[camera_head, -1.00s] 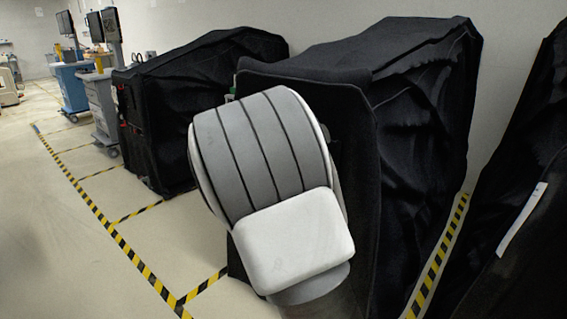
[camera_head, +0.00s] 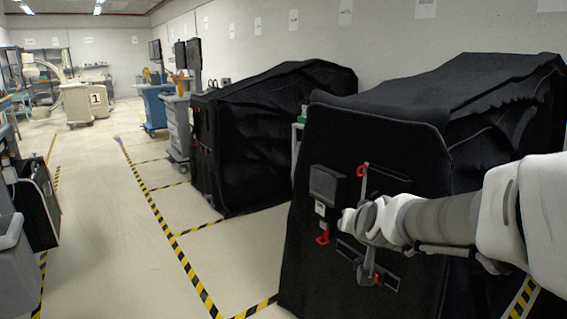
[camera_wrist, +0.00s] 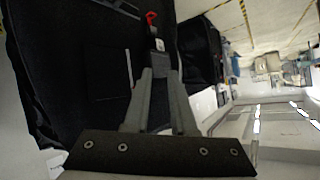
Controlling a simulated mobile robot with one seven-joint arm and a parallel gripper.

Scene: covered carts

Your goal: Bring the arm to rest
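My arm (camera_head: 435,220) reaches in from the right in the head view, white and grey, with its end in front of a black covered cart (camera_head: 350,130). My gripper's fingers are hard to make out there. The black cover (camera_wrist: 85,60) lies beyond the fingers, with a red loop (camera_wrist: 152,18) and a pale tag past the tips. I cannot tell how far the gripper is from the cover.
A second covered cart (camera_head: 265,130) stands farther back. Blue and grey equipment carts (camera_head: 176,120) with monitors stand beyond it. Yellow-black tape (camera_head: 190,270) marks the floor. The pale aisle (camera_head: 110,225) is open, with dark equipment (camera_head: 38,205) at the left edge.

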